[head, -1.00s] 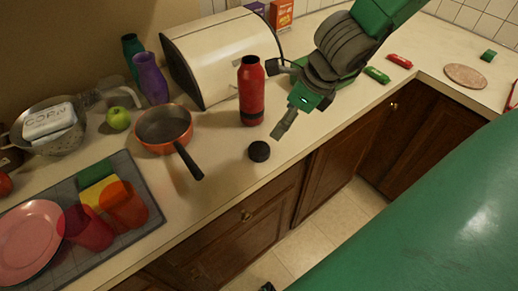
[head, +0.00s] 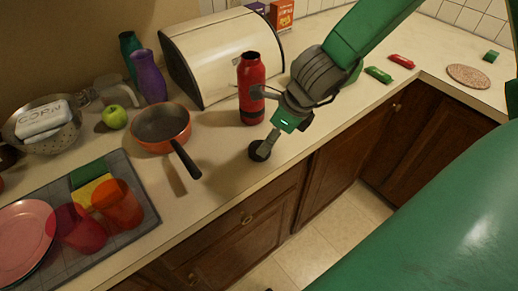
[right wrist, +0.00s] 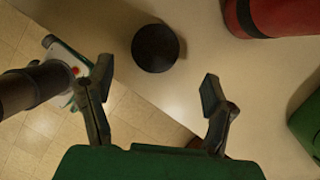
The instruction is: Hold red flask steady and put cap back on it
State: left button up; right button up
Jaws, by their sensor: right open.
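The red flask (head: 251,78) stands upright on the counter in front of the bread box, its dark mouth uncovered. The black round cap (head: 257,153) lies on the counter near the front edge, partly hidden by a finger in the head view. My right gripper (head: 263,121) is open and empty, one finger by the flask and one over the cap in that view. In the right wrist view the cap (right wrist: 156,48) lies beyond and between the spread fingertips (right wrist: 157,84), apart from both. The flask (right wrist: 280,16) shows at the upper right. My left gripper is not in view.
A bread box (head: 213,57) stands behind the flask. An orange pan (head: 161,131) sits to the left, its handle toward the counter edge. Red and green bars (head: 379,75) lie to the right. The counter around the cap is clear.

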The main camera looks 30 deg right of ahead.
aim_at(253, 146)
jog(key=x, duration=0.3)
jog(key=b+x, duration=0.1)
jog(key=x, duration=0.1)
jog(key=shift+w+a, duration=0.2)
jog(key=shift+a, duration=0.2)
jog(key=shift+a, duration=0.1)
jog(key=c, duration=1)
